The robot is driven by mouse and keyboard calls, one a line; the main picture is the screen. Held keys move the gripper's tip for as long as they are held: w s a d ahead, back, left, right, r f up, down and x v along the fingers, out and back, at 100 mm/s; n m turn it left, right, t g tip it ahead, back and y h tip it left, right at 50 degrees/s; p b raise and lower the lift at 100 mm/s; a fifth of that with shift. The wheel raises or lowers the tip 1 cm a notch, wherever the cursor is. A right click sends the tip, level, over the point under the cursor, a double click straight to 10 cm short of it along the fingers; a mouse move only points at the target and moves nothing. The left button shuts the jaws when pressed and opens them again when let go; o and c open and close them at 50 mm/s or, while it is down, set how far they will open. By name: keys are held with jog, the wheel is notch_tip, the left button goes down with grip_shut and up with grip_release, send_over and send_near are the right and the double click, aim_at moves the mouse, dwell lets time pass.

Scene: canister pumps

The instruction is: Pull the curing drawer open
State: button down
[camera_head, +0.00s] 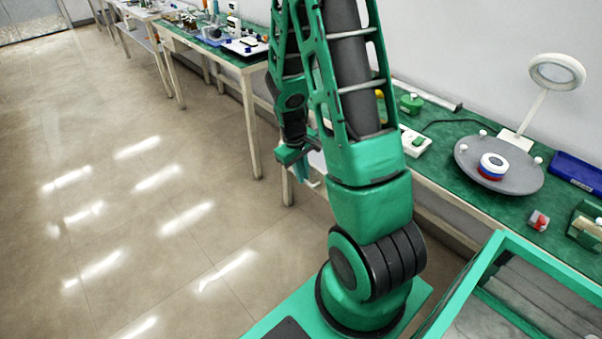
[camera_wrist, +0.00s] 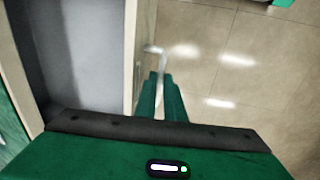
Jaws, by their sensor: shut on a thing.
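The drawer shows in the wrist view as a grey, empty-looking interior (camera_wrist: 75,55) beside a cream front panel (camera_wrist: 141,35). It stands partly open, out from under the green bench top. A pale bar handle (camera_wrist: 163,60) sticks out from the front panel. My gripper (camera_wrist: 161,82) is shut on the handle, with its two green fingers close together on either side of it. In the head view my gripper (camera_head: 297,156) is low by the bench front, and my arm hides most of the drawer.
A green-topped bench (camera_head: 455,205) runs along the wall, with a grey round plate (camera_head: 470,165), a ring lamp (camera_head: 557,72) and a blue box (camera_head: 577,174). Another bench (camera_head: 215,52) stands farther back. The tiled floor (camera_head: 130,200) to the left is clear.

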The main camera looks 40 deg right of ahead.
jog(key=c, duration=2.1)
grip_release()
jog(key=shift+w, duration=0.1)
jog(key=shift+r, duration=0.15)
jog(key=r, duration=0.3)
jog(key=a+r, duration=0.1)
jog(key=r, duration=0.3)
jog(key=a+r, duration=0.1)
jog(key=r, duration=0.2)
jog(key=shift+r, duration=0.15)
